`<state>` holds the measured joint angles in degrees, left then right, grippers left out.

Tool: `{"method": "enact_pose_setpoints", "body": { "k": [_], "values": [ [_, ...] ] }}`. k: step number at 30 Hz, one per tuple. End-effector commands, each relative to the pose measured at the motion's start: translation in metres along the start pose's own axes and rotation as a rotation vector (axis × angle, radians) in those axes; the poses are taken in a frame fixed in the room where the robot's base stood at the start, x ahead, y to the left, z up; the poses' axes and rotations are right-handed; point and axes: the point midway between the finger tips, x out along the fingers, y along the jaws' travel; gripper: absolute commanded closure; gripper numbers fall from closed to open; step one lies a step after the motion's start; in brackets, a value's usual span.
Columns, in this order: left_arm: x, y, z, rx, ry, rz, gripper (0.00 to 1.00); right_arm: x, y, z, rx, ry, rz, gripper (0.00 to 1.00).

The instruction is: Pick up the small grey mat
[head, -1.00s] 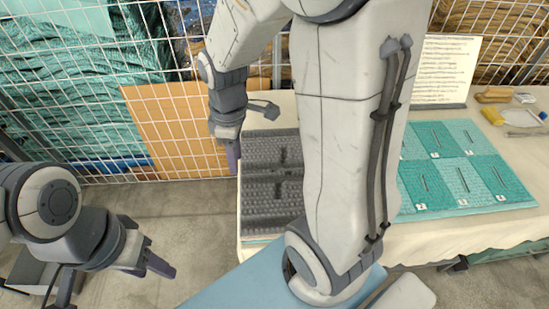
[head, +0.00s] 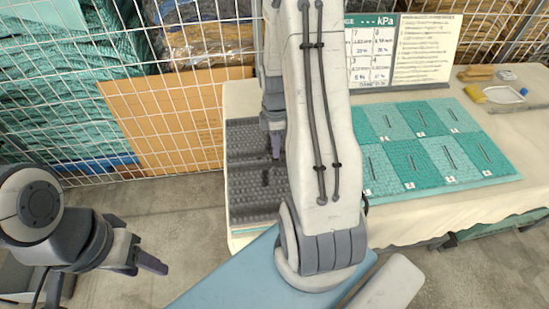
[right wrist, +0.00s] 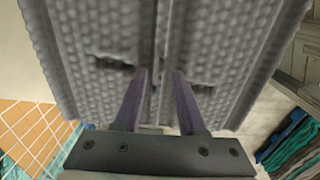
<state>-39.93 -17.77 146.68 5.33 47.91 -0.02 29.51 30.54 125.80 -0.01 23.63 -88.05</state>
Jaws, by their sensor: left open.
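A dark grey bobbled mat surface (head: 245,205) lies at the left end of the table, in two panels, each with a dark slot. I cannot tell whether it is one mat or two. My right arm hides its right part. My right gripper (head: 276,146) is above the far panel. In the right wrist view the right gripper (right wrist: 160,85) is open and empty, its purple fingers apart across the seam between the grey panels (right wrist: 105,35); contact cannot be judged. My left gripper (head: 138,250) is open and empty, off the table at the lower left.
Teal mats (head: 440,165) with slots and number tags lie on the table (head: 400,222) to the right. A notice board (head: 425,50) stands behind them. A small tray (head: 505,95) is at the back right. A wire fence and orange board (head: 165,120) are at the left.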

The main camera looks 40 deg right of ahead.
Motion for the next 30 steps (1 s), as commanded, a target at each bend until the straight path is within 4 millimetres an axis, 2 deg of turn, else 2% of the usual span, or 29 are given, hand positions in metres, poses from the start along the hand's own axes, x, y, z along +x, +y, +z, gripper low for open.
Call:
{"method": "enact_pose_setpoints", "body": {
  "k": [6, 9, 17, 20, 21, 30],
  "values": [
    [-0.008, 0.001, 0.0, 0.0, 0.0, 0.0, 0.5, 0.03, 0.001, -0.001, 0.0, 0.0, -0.006, 0.6],
    [-0.008, 0.001, 0.0, 0.0, 0.0, 0.0, 0.5, 0.039, 0.001, -0.001, 0.001, 0.0, -0.003, 0.6],
    [-0.008, 0.001, 0.0, 0.0, 0.0, 0.0, 0.5, 0.041, 0.002, 0.0, 0.001, 0.0, 0.001, 0.6],
    [-0.008, 0.001, 0.0, 0.0, 0.0, 0.0, 0.5, 0.041, 0.002, 0.0, 0.001, 0.0, 0.0, 0.94],
    [-0.008, 0.001, 0.0, 0.0, 0.0, 0.0, 0.5, 0.041, 0.002, 0.0, 0.001, 0.0, 0.0, 1.0],
    [-0.008, 0.001, 0.0, 0.0, 0.0, 0.0, 0.5, 0.041, 0.002, 0.0, 0.001, 0.0, 0.001, 1.0]
  ]
}}
